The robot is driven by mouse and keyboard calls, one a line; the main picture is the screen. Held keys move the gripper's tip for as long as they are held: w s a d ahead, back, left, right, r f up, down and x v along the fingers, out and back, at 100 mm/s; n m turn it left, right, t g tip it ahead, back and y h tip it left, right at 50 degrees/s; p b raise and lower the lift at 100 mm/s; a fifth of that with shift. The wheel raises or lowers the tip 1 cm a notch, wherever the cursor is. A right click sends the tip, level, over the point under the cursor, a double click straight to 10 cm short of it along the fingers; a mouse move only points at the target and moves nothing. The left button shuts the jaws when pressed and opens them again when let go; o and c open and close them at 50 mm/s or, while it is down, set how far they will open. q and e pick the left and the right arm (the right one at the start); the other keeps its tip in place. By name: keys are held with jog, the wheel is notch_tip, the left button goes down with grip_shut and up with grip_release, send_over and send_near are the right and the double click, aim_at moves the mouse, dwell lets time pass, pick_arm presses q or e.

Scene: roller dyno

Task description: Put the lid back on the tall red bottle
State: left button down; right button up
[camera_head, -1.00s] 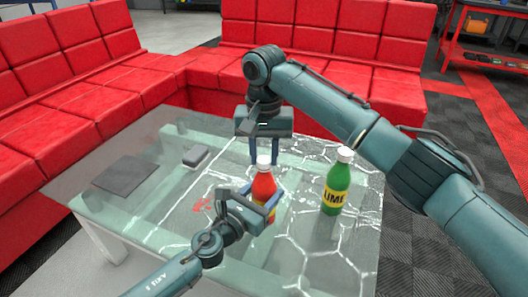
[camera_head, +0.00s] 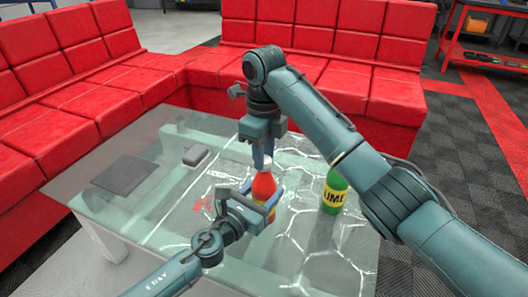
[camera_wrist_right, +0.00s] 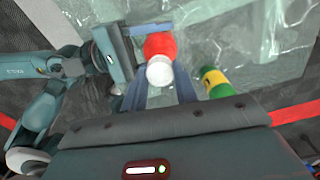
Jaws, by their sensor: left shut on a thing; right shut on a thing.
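The tall red bottle (camera_head: 263,188) stands upright over the glass table. My left gripper (camera_head: 266,197) is shut around its body. The white lid (camera_head: 266,162) is at the top of the bottle, partly hidden by my right gripper's fingers. My right gripper (camera_head: 264,158) points down from above and is shut on the lid. In the right wrist view the white lid (camera_wrist_right: 159,72) sits between the two blue fingers, in line with the red bottle (camera_wrist_right: 160,45). I cannot tell whether the lid is fully seated.
A green bottle with a yellow lime label (camera_head: 334,195) stands to the right, its top hidden by my right arm. A dark flat pad (camera_head: 124,174) and a small grey box (camera_head: 195,155) lie left on the glass table (camera_head: 165,205). Red sofas (camera_head: 320,70) border the table behind.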

jog(key=o, duration=0.9)
jog(key=shift+o, duration=0.2)
jog(key=shift+r, duration=2.25)
jog(key=shift+c, duration=0.3)
